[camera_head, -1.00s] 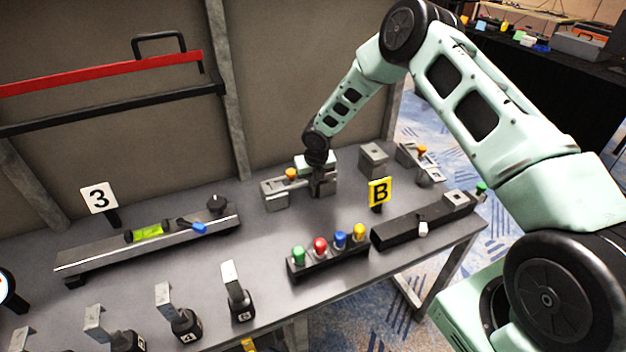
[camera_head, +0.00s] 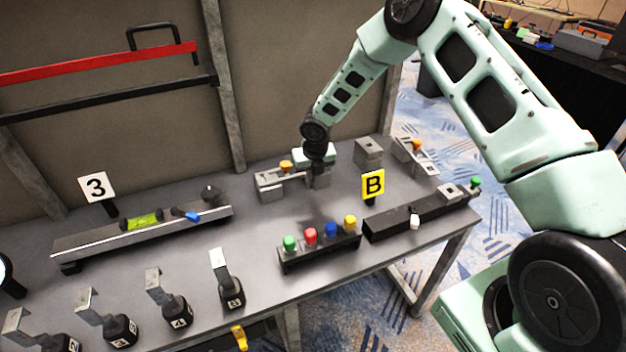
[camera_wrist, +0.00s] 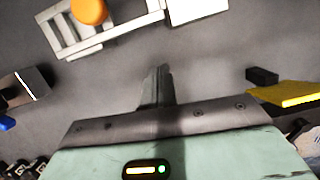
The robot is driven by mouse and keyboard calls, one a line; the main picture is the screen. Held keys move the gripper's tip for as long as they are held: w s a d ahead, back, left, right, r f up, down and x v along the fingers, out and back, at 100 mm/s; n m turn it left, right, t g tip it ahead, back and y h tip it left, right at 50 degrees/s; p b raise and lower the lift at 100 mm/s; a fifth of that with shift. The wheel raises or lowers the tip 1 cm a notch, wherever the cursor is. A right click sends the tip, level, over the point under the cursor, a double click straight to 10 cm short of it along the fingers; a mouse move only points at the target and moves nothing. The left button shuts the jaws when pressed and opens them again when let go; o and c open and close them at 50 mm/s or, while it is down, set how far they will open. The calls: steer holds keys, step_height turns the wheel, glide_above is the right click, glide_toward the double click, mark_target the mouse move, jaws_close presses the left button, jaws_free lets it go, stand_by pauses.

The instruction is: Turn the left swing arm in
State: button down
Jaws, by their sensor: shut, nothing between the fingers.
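The left swing arm (camera_head: 295,175) is a grey bar with an orange knob (camera_head: 285,165) at its left end, above a grey base. In the wrist view the slotted bar (camera_wrist: 115,32) runs from the orange knob (camera_wrist: 88,10) toward a pale block (camera_wrist: 198,8). My gripper (camera_head: 317,176) is at the bar's right end and hides part of it and the block there. In the wrist view my gripper (camera_wrist: 157,80) has its fingers together and empty, apart from the bar in the picture. Whether it touches the bar cannot be told.
A second swing arm (camera_head: 425,163) with an orange knob and a grey block (camera_head: 368,153) stand to the right. A yellow B sign (camera_head: 373,184), a row of coloured buttons (camera_head: 320,252) and a dark slide rail (camera_head: 390,227) are in front. A level rail (camera_head: 85,242) lies left.

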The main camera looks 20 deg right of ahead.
steer(key=v, duration=0.7)
steer(key=shift+d+b, duration=0.15)
steer(key=shift+b, duration=0.2)
